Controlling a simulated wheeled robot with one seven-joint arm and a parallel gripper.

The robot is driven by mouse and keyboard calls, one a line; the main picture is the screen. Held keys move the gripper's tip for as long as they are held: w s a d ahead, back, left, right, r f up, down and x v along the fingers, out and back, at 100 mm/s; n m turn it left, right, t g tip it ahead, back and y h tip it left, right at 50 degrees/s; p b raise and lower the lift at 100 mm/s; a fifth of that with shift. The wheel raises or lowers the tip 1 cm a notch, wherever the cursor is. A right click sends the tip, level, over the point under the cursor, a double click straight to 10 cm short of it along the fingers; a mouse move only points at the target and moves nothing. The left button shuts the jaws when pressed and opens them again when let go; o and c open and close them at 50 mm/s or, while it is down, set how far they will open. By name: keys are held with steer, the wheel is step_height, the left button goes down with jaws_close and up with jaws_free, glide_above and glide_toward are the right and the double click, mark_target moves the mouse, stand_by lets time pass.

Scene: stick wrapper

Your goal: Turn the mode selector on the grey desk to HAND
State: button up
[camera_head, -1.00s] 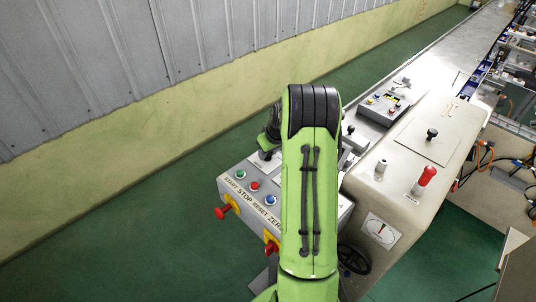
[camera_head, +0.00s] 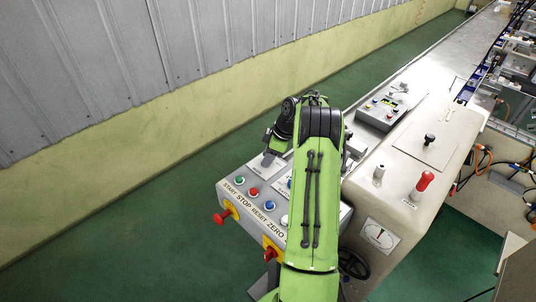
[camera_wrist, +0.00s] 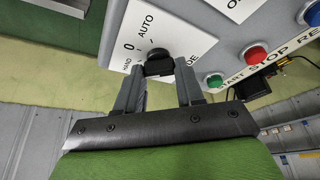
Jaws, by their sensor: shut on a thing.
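The mode selector (camera_wrist: 158,54) is a black knob on a white plate (camera_wrist: 187,42) in the wrist view. The plate reads HAND, 0 and AUTO, and a word along its edge is partly hidden. My gripper (camera_wrist: 160,70) is shut on the knob, with one grey finger on each side of it. Which mark the knob points to cannot be made out. In the head view my gripper (camera_head: 272,150) is down at the far left part of the grey desk (camera_head: 225,188), and the knob is not distinguishable there.
Red knobs on yellow plates (camera_head: 232,210) stick out of the desk's front.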

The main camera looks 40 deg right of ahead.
steer(key=shift+n+g, duration=0.3)
steer(key=shift+n, duration=0.3)
steer(key=shift+p, duration=0.3)
steer(key=o, duration=1)
steer(key=shift+o, duration=0.2)
steer(key=p+v, duration=0.3)
steer(key=v, duration=1.2)
steer(key=shift+d+r, duration=0.3)
steer(key=shift+d, duration=0.05)
steer(key=shift+s, duration=0.1)
